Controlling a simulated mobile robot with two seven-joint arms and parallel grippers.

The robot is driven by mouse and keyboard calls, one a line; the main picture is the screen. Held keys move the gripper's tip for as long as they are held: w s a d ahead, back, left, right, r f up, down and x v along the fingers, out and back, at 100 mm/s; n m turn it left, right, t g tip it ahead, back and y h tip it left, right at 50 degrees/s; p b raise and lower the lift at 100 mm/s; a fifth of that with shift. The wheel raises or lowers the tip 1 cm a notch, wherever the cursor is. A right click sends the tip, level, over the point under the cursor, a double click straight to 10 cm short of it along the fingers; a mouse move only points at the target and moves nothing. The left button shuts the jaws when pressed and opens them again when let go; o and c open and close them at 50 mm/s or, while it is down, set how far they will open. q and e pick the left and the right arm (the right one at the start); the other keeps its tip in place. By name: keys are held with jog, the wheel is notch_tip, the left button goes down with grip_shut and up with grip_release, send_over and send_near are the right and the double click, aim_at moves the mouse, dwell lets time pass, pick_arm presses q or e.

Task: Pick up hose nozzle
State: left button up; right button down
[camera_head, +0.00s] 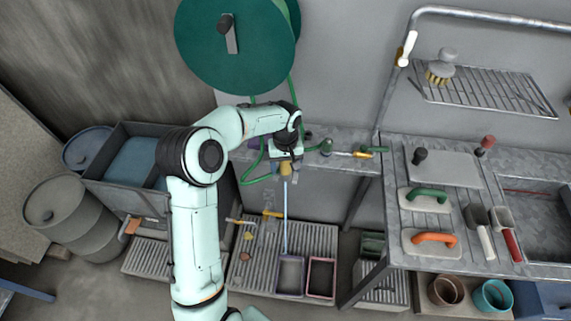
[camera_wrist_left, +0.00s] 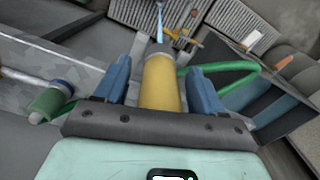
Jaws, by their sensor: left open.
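The hose nozzle (camera_head: 286,169) appears as a yellow cylinder below my left gripper (camera_head: 286,158) at the front edge of the narrow metal shelf. In the left wrist view the nozzle (camera_wrist_left: 161,82) stands between the two blue fingers of my left gripper (camera_wrist_left: 160,85). The fingers are open, with a narrow gap visible on each side of the nozzle. A green hose (camera_wrist_left: 225,68) shows behind the nozzle. Its far end is partly hidden, and a thin light-blue line shows beyond it. My right gripper is not in view.
A green hose reel (camera_head: 225,60) hangs on the wall above. A tool with green ends (camera_head: 345,153) lies on the shelf (camera_head: 350,137) to the right. A worktable (camera_head: 390,205) with trowels and brushes stands right. Barrels (camera_head: 72,215) and a dark bin (camera_head: 108,192) stand left.

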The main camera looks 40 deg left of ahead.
pick_arm(q)
jog(key=shift+f, duration=0.1)
jog(key=c, duration=1.2)
